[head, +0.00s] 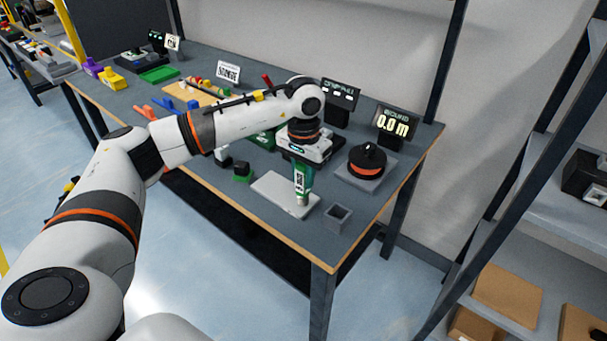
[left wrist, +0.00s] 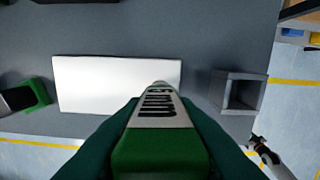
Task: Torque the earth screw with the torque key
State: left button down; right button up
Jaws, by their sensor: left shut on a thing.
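My left gripper (head: 302,166) is shut on a green tool with a white lettered label, which looks like the torque key (head: 300,183). The key stands nearly upright, its grey tip pointing down at the right end of a pale flat plate (head: 270,186). In the left wrist view the key (left wrist: 150,145) fills the lower middle and overlaps the right part of the plate (left wrist: 100,85). I cannot tell whether the tip touches the plate. No earth screw can be made out. What seems to be my right gripper (left wrist: 262,148) shows small at the lower right, its jaws unclear.
A small open grey box (head: 338,217) stands right of the plate. A green block (head: 242,173) is to its left. A round black and orange device (head: 367,161) and a display reading 0.0 m (head: 392,123) stand behind. The table's front edge is close.

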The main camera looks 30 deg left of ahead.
pick_arm(q)
jog(key=shift+r+p, duration=0.3)
jog(key=shift+r, duration=0.35)
jog(key=n, duration=0.6)
jog(key=n+p, duration=0.1)
jog(key=n, duration=0.4)
jog(key=shift+n, duration=0.4)
jog(key=n, duration=0.5)
jog(key=shift+n, duration=0.3)
jog(key=n+p, duration=0.1)
jog(key=n, duration=0.4)
jog(key=shift+n, duration=0.3)
jog(key=shift+f+b, duration=0.5)
jog(key=shift+f, duration=0.25)
